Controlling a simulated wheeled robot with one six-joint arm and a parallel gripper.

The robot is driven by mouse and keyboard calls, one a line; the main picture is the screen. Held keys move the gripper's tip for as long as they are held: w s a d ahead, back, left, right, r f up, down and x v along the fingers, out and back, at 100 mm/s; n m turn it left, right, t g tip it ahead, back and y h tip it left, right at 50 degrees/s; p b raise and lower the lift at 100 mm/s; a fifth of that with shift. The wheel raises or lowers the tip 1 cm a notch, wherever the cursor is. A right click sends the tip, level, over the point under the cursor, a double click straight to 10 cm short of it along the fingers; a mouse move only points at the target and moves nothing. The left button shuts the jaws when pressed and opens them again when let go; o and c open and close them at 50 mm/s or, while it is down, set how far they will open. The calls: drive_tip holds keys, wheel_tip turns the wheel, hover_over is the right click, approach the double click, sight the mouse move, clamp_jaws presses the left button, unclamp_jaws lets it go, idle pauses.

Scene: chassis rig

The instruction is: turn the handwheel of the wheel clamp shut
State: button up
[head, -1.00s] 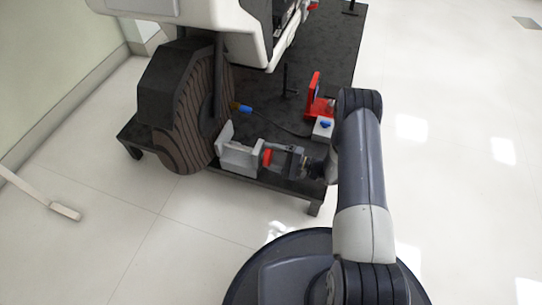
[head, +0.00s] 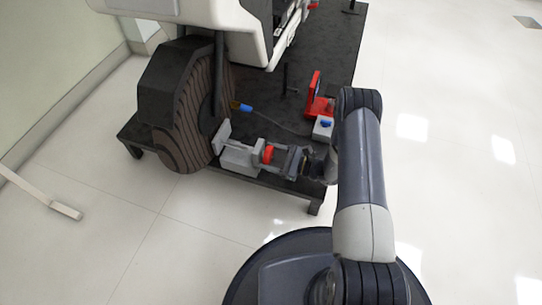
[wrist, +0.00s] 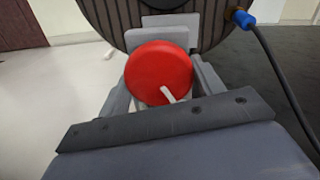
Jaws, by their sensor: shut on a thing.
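The wheel clamp (head: 239,158) is a light grey block with upright plates, at the foot of the large dark ribbed wheel (head: 189,120). Its red handwheel (head: 268,154) faces my arm. In the wrist view the red handwheel (wrist: 150,70) is a round disc with a small white handle. My gripper (head: 282,158) is shut on the handwheel, with one grey finger on each side of it in the wrist view. The clamp's jaws are mostly hidden behind the handwheel there; the ribbed wheel (wrist: 222,32) stands just beyond.
The clamp stands at the front edge of a dark platform (head: 290,187). A blue-ended plug (head: 245,108) with a dark cable, a red bracket (head: 316,100) and a white box with a blue knob (head: 323,127) are behind my gripper. The floor in front is clear.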

drive_tip(key=m, duration=0.5)
drive_tip(key=shift+s+f, duration=0.1)
drive_tip(key=shift+m, duration=0.4)
drive_tip(key=o, duration=1)
drive_tip(key=p+v, duration=0.3)
drive_tip(key=v, duration=0.7)
drive_tip(key=shift+s+d, duration=0.15)
drive_tip(key=shift+d, duration=0.2)
